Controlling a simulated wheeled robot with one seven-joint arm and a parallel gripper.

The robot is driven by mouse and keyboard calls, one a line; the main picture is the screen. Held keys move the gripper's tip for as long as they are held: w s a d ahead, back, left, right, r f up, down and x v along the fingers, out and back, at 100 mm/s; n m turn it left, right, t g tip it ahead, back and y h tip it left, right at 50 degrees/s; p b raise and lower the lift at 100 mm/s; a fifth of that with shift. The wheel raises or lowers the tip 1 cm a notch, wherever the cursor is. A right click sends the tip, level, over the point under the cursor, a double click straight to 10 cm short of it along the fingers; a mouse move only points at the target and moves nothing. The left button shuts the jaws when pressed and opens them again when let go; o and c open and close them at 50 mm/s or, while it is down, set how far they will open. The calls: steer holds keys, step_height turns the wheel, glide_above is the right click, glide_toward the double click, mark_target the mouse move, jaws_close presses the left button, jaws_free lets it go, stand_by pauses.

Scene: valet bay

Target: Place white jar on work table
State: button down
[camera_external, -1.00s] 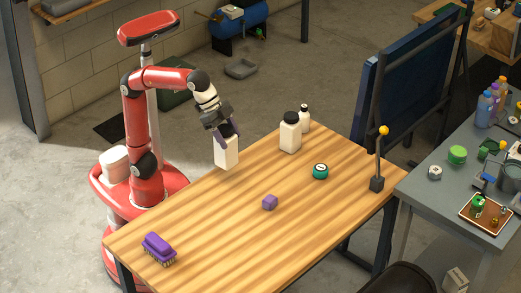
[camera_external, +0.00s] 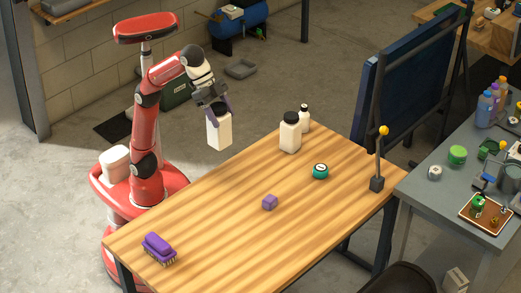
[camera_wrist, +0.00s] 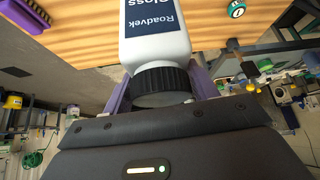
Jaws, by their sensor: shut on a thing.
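My gripper (camera_external: 217,104) is shut on a white jar (camera_external: 219,130) with a dark lid, gripping it near the lid. The jar hangs upright in the air by the table's robot-side edge, with its bottom clear of the wooden work table (camera_external: 200,225). In the wrist view the jar (camera_wrist: 155,45) shows a dark label reading "Roadvek Gloss". Its black ribbed lid (camera_wrist: 160,85) sits between the purple fingers.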

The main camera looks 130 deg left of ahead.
steer(key=d+m+h, duration=0.3)
steer(key=d+m, duration=0.2)
steer(key=d, duration=1.9)
step_height(320, 180, down, 20)
steer(key=b, duration=0.9)
steer(key=shift+a+b, duration=0.2)
steer(key=shift+b, duration=0.2)
steer(key=shift+s, duration=0.1)
steer(key=shift+f+n, duration=0.15)
steer(key=shift+n, duration=0.15)
steer(key=shift+c, duration=2.2)
jaws_free()
steer(key=p+v, duration=0.3)
steer(key=v, duration=0.9)
steer(key=shift+d+r, duration=0.2)
steer(key=shift+r, duration=0.1)
